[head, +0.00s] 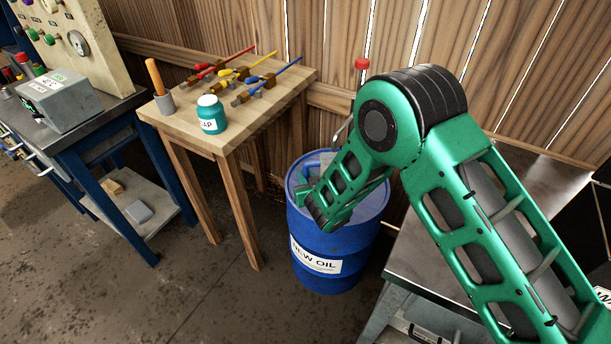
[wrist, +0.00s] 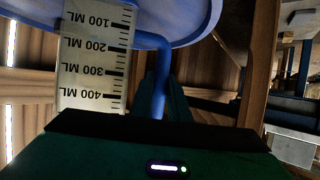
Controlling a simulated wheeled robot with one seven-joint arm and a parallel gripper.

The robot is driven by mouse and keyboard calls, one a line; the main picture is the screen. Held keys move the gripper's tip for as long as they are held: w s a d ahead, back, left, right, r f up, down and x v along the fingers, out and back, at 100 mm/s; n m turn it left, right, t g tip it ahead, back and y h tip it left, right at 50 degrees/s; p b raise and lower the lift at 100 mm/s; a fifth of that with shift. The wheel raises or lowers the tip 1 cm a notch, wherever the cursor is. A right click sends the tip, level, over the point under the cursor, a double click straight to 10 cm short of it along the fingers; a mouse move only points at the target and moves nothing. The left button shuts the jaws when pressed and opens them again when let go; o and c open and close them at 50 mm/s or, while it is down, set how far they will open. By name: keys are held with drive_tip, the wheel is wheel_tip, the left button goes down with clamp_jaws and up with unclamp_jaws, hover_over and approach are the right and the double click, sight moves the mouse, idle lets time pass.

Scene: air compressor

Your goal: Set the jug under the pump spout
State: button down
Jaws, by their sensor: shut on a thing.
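In the wrist view, a pale jug (wrist: 92,65) with black ML marks stands out in front of my gripper (wrist: 165,110). Its marks read upside down in this picture. My gripper is shut on the jug, at what looks like its blue handle (wrist: 160,75); the fingertips are mostly hidden. In the head view, my gripper (head: 328,212) is over the top of the blue drum (head: 338,262) labelled NEW OIL. A red knob (head: 362,63), likely of the pump, shows behind my arm. The spout is hidden or cannot be made out.
A wooden table (head: 281,92) left of the drum holds a teal jar (head: 211,115), a grey cup with a brush and several coloured tools. A blue-framed bench (head: 80,135) stands at far left. A metal-topped bench (head: 420,250) is right of the drum. The wooden wall is close behind.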

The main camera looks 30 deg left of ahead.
drive_tip(key=shift+f, duration=0.3)
drive_tip(key=c, duration=1.6)
unclamp_jaws()
drive_tip(key=v, duration=1)
drive_tip(key=shift+s+d+r, duration=0.2)
drive_tip(key=shift+d+r, duration=0.05)
